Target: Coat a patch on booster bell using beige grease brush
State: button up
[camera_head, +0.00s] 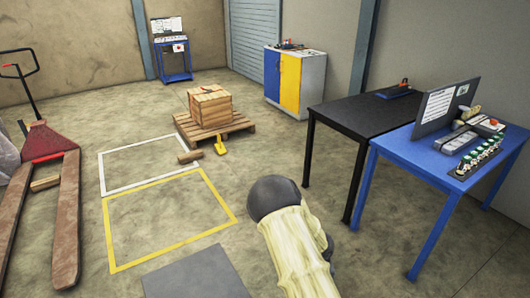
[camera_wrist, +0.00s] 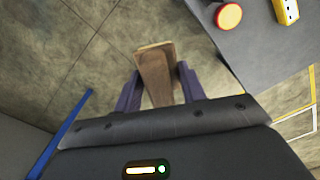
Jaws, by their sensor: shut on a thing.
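In the wrist view, my gripper (camera_wrist: 155,82) is shut on a brown wooden piece (camera_wrist: 157,78) that sticks out past both fingers. It has a flat brown face and a paler far edge. It may be the beige grease brush, but no bristles can be made out. Bare concrete floor shows beyond it. My gripper is not visible in the head view, where my arm reaches away from the camera. I cannot pick out the booster bell with certainty in either view.
A blue table (camera_head: 404,146) at right holds an upright panel (camera_head: 446,108) and several small parts. A black table (camera_head: 341,113) stands beside it. A crate (camera_head: 210,104) sits on a pallet (camera_head: 213,129). A pallet jack (camera_head: 47,140) stands left. The yellow-marked floor is clear.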

jog(key=shift+s+r, duration=0.1)
jog(key=shift+r, duration=0.1)
notch_tip(320, 180, up, 6)
jog(key=shift+f, duration=0.2)
jog(key=shift+w, duration=0.2)
